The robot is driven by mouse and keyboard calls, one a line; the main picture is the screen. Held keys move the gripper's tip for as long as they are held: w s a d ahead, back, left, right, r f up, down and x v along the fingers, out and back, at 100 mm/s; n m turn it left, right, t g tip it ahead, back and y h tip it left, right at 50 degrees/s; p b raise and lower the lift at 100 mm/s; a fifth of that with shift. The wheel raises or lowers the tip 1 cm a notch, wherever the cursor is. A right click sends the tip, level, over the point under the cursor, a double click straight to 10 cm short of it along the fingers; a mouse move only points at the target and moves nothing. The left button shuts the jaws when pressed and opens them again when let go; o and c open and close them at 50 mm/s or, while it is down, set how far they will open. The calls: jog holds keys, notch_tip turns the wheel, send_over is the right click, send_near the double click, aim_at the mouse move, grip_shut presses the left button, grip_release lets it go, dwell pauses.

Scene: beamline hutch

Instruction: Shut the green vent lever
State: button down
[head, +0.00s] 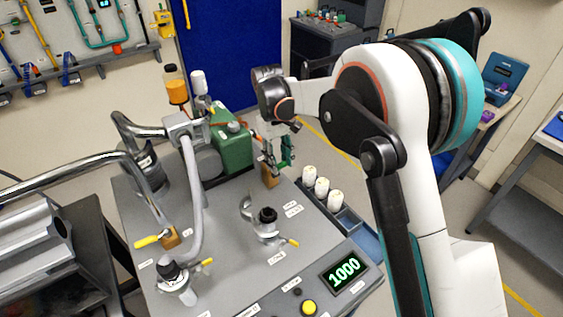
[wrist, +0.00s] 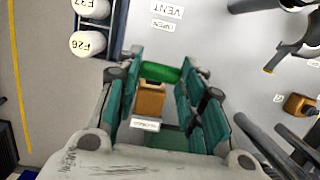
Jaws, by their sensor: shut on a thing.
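The green vent lever (wrist: 161,73) sits on a small brass valve body (wrist: 149,100). In the wrist view its handle lies crosswise between the fingers of my gripper (wrist: 160,78), which is shut on it. In the head view my gripper (head: 277,160) points down over the brass valve body (head: 269,180) near the far right part of the grey bench top. The fingers hide most of the lever there. The labels VENT (wrist: 167,10) and OPEN (wrist: 163,25) lie beyond the lever in the wrist view, and another label (wrist: 145,124) lies on the near side.
White numbered cylinders (head: 321,187) stand in a tray along the bench's right edge. A green pump box (head: 232,148) is left of my gripper. Yellow-handled valves (head: 148,242), metal pipes (head: 90,172) and a display reading 1000 (head: 345,271) are also on the bench.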

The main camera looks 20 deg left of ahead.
jog(key=shift+w+a+r+g+h, duration=0.15)
jog(key=shift+w+a+g+h, duration=0.55)
jog(key=shift+h, duration=0.1)
jog(key=c, duration=1)
grip_release()
jog(key=shift+c, duration=0.2)
jog(key=v, duration=1.2)
jog(key=shift+a, duration=0.1)
